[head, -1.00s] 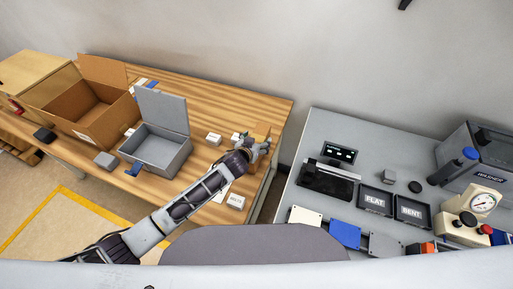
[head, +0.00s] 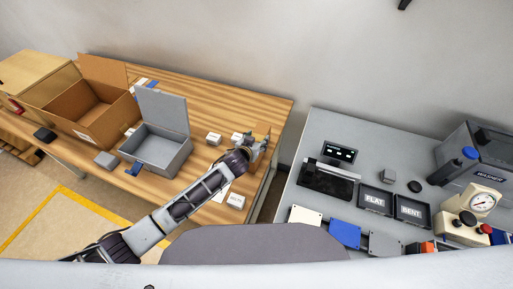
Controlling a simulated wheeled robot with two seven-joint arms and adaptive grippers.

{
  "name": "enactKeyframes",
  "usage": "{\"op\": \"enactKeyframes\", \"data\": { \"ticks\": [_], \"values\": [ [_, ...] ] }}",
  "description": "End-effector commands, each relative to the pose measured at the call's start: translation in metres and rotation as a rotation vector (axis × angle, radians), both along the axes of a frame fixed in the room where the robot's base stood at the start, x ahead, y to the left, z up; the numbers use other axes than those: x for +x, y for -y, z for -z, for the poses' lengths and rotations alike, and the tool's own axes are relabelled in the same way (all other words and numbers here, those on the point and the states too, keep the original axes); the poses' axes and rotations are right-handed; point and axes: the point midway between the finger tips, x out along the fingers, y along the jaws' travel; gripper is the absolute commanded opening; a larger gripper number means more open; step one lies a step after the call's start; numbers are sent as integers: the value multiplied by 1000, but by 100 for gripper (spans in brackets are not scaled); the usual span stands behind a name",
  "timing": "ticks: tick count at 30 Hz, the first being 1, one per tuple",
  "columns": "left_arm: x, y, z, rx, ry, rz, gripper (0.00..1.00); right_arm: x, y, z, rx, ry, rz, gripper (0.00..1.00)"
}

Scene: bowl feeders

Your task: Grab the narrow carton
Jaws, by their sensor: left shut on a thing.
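The narrow carton (head: 261,131) is a brown box near the right end of the wooden table (head: 225,98). My left gripper (head: 262,143) is at the carton and shut on it. The fingers and wrist hide the carton's near and lower part, so I cannot tell whether it touches the table. My right gripper is not in view.
Small white boxes (head: 214,139) (head: 235,201) lie near my left arm. An open grey metal box (head: 158,149) and an open cardboard box (head: 92,112) stand to the left. A grey bench (head: 318,128) with FLAT and BENT trays (head: 375,199) stands right, across a gap.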

Motion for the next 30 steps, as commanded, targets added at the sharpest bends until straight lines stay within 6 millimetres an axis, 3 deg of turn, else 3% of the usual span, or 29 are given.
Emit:
{"op": "enactKeyframes", "data": {
  "ticks": [1,4,19,30],
  "values": [
    [-1,0,4,2,-6,0,12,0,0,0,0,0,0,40],
    [-2,-1,4,3,-6,0,0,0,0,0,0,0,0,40],
    [-2,-1,2,3,-7,0,0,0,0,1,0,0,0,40],
    [0,0,-36,-1,-1,0,0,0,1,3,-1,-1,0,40]
  ]
}}
